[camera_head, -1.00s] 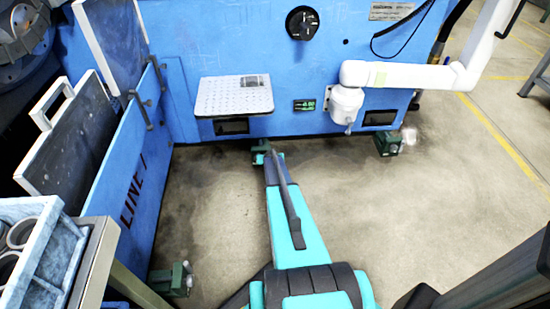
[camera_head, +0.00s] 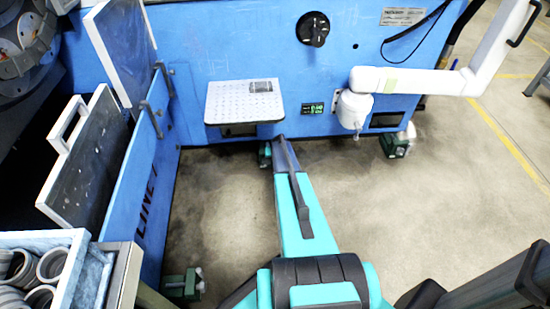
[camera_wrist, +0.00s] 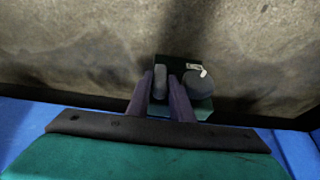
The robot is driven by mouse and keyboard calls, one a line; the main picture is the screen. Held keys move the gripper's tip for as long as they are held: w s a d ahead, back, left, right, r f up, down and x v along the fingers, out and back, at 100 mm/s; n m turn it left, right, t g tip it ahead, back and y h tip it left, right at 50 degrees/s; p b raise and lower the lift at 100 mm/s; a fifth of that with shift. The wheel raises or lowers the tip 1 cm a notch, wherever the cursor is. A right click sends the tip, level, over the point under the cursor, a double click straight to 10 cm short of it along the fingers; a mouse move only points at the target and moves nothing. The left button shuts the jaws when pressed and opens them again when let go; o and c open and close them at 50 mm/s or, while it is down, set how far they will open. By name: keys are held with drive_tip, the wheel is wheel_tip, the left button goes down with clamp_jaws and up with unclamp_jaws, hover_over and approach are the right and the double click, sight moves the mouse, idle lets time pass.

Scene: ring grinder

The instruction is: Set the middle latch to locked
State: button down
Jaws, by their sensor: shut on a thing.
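The middle latch is a small dark green block (camera_head: 264,152) low at the foot of the blue machine in the head view. In the wrist view the green block (camera_wrist: 204,106) carries a grey lever (camera_wrist: 160,83), a round grey knob (camera_wrist: 197,85) and a small white tag. My gripper (camera_wrist: 162,82) has its two fingers on either side of the grey lever and is shut on it. In the head view my arm reaches down to the latch and its end hides part of it. The lever's locked or unlocked marking cannot be read.
Other green latches stand at the right (camera_head: 394,145) and the lower left (camera_head: 180,286). A blue panel (camera_head: 145,185) bounds the left. A perforated shelf (camera_head: 243,102) and a white jointed arm (camera_head: 420,82) project from the machine (camera_head: 240,40). A crate of rings (camera_head: 60,240) is lower left.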

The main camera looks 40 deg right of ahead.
drive_tip(key=shift+d, duration=0.1)
idle(0.3)
drive_tip(key=c, duration=1.6)
unclamp_jaws()
drive_tip(key=shift+c, duration=0.2)
drive_tip(key=p+v, duration=0.2)
drive_tip(key=v, duration=0.6)
